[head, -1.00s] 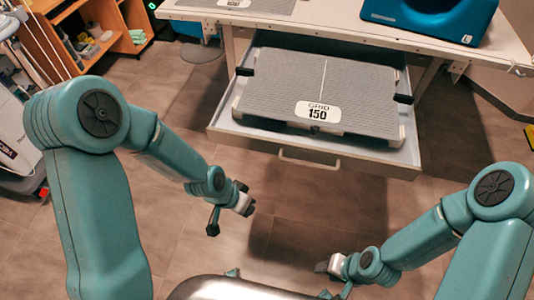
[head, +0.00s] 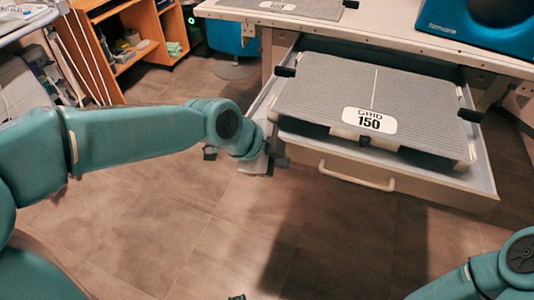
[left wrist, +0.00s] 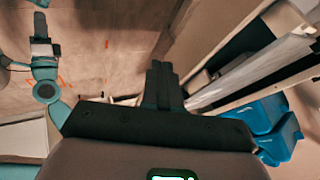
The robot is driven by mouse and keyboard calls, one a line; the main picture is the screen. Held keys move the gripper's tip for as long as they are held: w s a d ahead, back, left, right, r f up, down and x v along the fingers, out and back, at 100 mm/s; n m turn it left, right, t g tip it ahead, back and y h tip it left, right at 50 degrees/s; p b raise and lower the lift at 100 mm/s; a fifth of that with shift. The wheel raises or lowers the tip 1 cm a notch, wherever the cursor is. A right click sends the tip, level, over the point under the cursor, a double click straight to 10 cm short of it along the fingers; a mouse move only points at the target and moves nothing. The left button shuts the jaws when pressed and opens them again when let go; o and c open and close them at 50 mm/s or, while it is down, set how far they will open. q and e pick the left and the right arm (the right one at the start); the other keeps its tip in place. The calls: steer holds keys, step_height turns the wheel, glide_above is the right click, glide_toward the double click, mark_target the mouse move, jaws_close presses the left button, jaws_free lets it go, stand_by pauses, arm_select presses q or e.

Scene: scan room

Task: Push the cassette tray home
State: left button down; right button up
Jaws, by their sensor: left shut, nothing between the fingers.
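The cassette tray (head: 470,187) is a pale drawer pulled out from under the table, with a bar handle (head: 357,178) on its front. A grey plate labelled GRID 150 (head: 385,95) lies in it. My left gripper (head: 277,160) is beside the tray's left front corner; I cannot tell whether it touches. In the left wrist view its dark fingers (left wrist: 162,85) are together and empty.
The table (head: 400,30) stands above the tray, bearing a blue device (head: 480,25) and another grey plate (head: 285,8). An orange shelf unit (head: 125,50) is at the back left. The tiled floor in front of the tray is clear.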

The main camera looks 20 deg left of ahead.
mark_target(301, 157)
arm_select(q)
steer(key=shift+w+d+f, duration=0.15)
steer(key=shift+w+f, duration=0.2)
steer(key=shift+w, duration=0.5)
steer(key=shift+w+d+f, duration=0.15)
steer(key=shift+w+f, duration=0.15)
steer(key=shift+w, duration=0.6)
steer(key=shift+w+d+f, duration=0.15)
steer(key=shift+w+f, duration=0.2)
steer(key=shift+w, duration=0.5)
